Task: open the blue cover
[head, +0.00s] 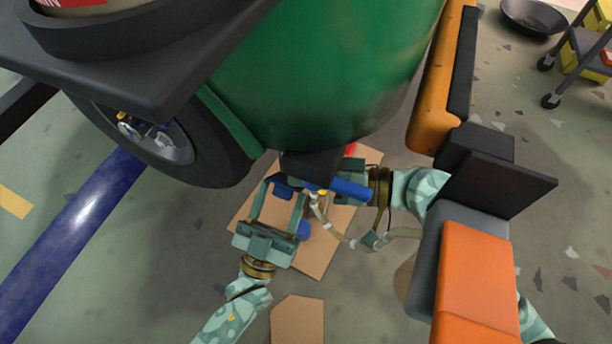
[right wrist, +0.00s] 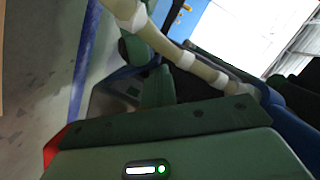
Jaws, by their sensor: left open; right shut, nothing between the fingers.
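A blue part (head: 350,190) shows low under the green tank, beside my right gripper; smaller blue patches show near my left gripper. I cannot tell which of these is the cover. My left gripper (head: 284,188) is open, with its two fingers pointing up toward the dark underside of the tank. My right gripper (head: 330,178) comes in from the right; its fingers are mostly hidden in the head view. In the right wrist view it is shut and empty, with a dark blue surface (right wrist: 290,125) at the right.
The green tank (head: 310,65) hangs above both grippers. A dark wheel (head: 165,150) stands at the left. A pale jointed hose (head: 345,237) runs beside the right gripper and crosses the right wrist view (right wrist: 185,55). Cardboard (head: 312,262) lies on the floor below.

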